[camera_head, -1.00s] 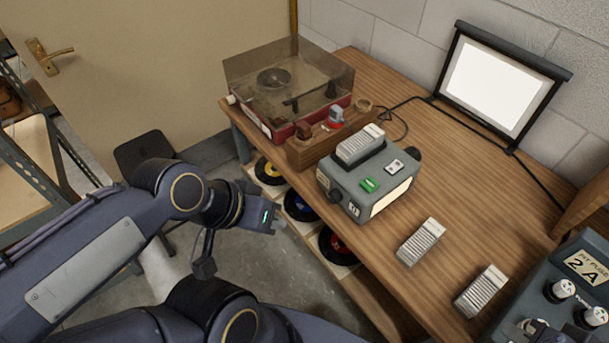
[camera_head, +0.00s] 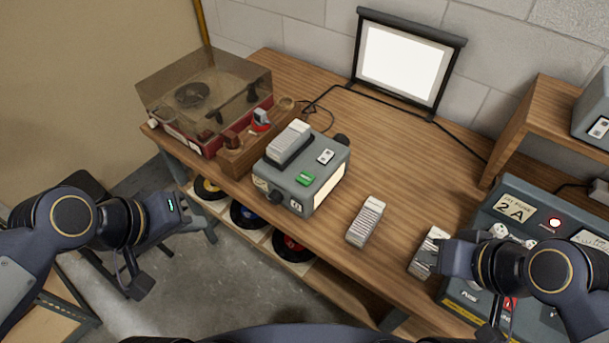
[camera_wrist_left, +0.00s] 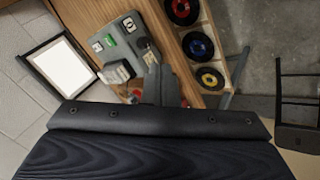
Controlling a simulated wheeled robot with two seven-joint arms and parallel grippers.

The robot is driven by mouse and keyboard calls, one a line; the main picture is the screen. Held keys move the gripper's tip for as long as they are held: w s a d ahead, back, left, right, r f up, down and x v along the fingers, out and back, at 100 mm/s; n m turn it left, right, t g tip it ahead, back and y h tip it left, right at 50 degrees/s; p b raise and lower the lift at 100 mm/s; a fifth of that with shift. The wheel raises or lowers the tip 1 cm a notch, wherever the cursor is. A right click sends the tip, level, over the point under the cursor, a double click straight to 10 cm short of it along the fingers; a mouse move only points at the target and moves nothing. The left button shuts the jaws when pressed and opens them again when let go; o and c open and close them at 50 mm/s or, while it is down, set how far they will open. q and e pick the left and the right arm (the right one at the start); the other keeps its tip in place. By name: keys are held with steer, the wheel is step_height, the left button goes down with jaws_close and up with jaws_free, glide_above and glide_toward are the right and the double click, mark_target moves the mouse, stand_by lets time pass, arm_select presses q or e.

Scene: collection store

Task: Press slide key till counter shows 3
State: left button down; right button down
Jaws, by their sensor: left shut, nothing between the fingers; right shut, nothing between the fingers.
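The grey slide projector (camera_head: 322,186) stands on the wooden bench with a slide tray (camera_head: 290,143) on top. Its green key (camera_head: 306,178) is on the top face, beside a white switch plate (camera_head: 326,157). The small counter window (camera_head: 295,205) on the front looks like 0, but is too small to be sure. The left wrist view also shows the projector (camera_wrist_left: 127,52), green key (camera_wrist_left: 110,40) and counter (camera_wrist_left: 129,24). My left gripper (camera_head: 198,198) is shut and empty, left of the projector beyond the bench edge. My right gripper (camera_head: 438,259) is shut and empty by the right slide tray.
A record player (camera_head: 205,100) and wooden block (camera_head: 250,150) stand left of the projector. A loose tray (camera_head: 365,221) lies to its right; another (camera_head: 428,250) is partly hidden by my right gripper. A grey fuse unit (camera_head: 520,215) stands at right. A screen (camera_head: 405,63) stands behind.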

arm_select(q)
steer(key=w+d+r+n+h, duration=0.25)
steer(key=w+d+n, duration=0.35)
steer(key=w+d, duration=0.45)
steer(key=n+g+p, duration=0.1)
steer(key=n, duration=0.4)
glide_above(301, 179)
steer(key=f, duration=0.2)
steer(key=shift+r+h, duration=0.25)
steer(key=shift+h, duration=0.1)
steer(key=shift+f, duration=0.15)
step_height(301, 179, down, 8)
steer(key=b, duration=0.7)
steer(key=shift+f+b, duration=0.3)
steer(key=shift+b, duration=0.25)
steer(key=shift+f, duration=0.4)
